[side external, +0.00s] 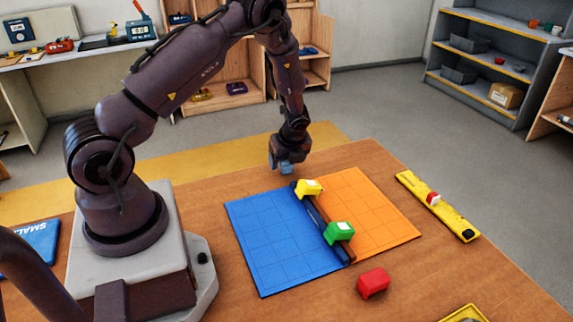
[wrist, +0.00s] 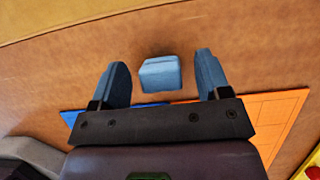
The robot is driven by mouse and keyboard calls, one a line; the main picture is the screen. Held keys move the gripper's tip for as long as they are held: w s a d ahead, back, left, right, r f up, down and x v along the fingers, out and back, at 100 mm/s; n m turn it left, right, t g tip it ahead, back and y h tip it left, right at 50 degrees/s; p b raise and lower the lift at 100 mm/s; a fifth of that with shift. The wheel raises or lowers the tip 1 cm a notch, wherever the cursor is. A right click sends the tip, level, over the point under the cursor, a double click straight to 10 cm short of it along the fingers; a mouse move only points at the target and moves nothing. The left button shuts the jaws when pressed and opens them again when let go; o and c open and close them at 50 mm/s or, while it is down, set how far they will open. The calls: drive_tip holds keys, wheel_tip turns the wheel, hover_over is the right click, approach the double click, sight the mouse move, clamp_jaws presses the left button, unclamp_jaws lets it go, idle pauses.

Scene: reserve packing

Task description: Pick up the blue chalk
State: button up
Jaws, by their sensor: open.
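The blue chalk (wrist: 160,73) is a small light-blue block on the brown table in the wrist view. It lies between the two blue-grey fingers of my gripper (wrist: 160,75), with a gap on each side. My gripper is open and touches neither side of it. In the side external view my gripper (side external: 287,163) points down near the far edge of the table. A bit of blue shows at its tip there, but I cannot tell chalk from fingers.
A blue and orange mat (side external: 262,250) lies nearer, with a dark bar across it. A yellow block (side external: 309,189) and a green block (side external: 339,233) sit along the bar. A red block (side external: 373,283) and a yellow level-like tool (side external: 438,206) lie on the table.

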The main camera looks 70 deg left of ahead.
drive_tip(key=c, duration=0.8)
drive_tip(key=shift+c, duration=0.2)
drive_tip(key=shift+r, duration=0.45)
wheel_tip(320, 180, up, 3)
drive_tip(key=shift+s+d+f, duration=0.1)
drive_tip(key=shift+s, duration=0.05)
drive_tip(key=s+d+r, duration=0.7)
drive_tip(key=s+r, duration=0.2)
drive_tip(key=s, duration=0.2)
drive_tip(key=shift+s+d, duration=0.15)
drive_tip(key=shift+s, duration=0.15)
drive_tip(key=shift+r, duration=0.1)
